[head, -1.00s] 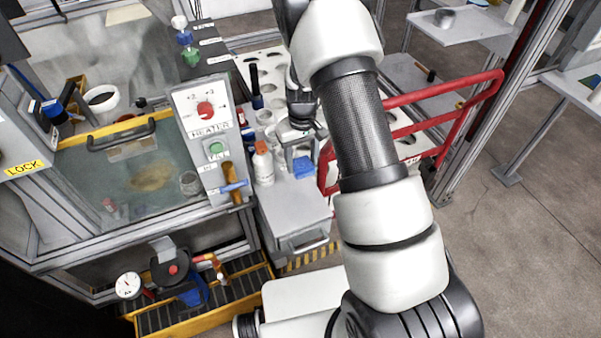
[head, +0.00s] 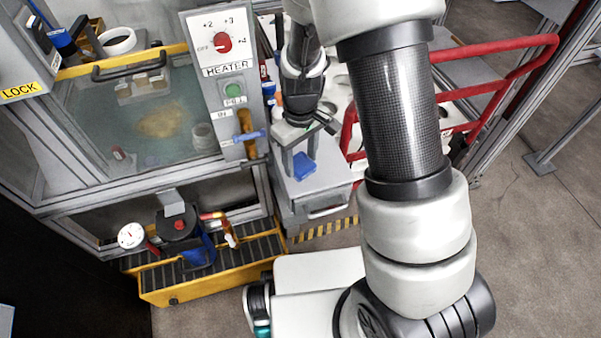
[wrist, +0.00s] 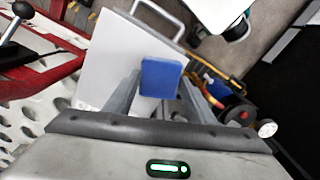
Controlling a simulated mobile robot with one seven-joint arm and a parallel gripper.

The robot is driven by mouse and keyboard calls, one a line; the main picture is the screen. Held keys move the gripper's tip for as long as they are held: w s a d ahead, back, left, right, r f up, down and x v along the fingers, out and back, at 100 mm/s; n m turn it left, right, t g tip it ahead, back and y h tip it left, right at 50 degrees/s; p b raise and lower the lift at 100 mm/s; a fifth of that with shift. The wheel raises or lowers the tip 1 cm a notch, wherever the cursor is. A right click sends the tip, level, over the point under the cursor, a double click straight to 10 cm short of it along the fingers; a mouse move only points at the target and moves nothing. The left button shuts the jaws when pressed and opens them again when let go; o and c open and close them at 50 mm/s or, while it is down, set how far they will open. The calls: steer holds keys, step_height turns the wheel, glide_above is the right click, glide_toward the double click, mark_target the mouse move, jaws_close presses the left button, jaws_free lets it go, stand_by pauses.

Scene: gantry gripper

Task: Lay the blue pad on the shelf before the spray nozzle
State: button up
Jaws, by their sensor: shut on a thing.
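The blue pad (head: 304,166) is held between the two grey fingers of my gripper (head: 300,160), above the pale grey top of a cart. In the wrist view the blue pad (wrist: 160,78) sits between the fingertips (wrist: 155,85), with the cart's flat top (wrist: 112,60) behind it. I cannot tell how high the pad is above that surface. I cannot clearly make out the spray nozzle or the shelf before it.
A heater panel (head: 222,60) and a glass-fronted cabinet (head: 150,120) stand left of my gripper. A yellow tray (head: 210,283) with a pump and gauge (head: 131,236) is below. A red rail (head: 490,90) is at the right. The floor (head: 540,250) at right is clear.

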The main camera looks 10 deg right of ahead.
mark_target(301, 163)
steer(key=shift+f+b, duration=0.55)
steer(key=shift+f, duration=1.6)
steer(key=shift+f, duration=0.1)
steer(key=shift+f, duration=0.15)
steer(key=o, duration=1)
steer(key=shift+o, duration=0.2)
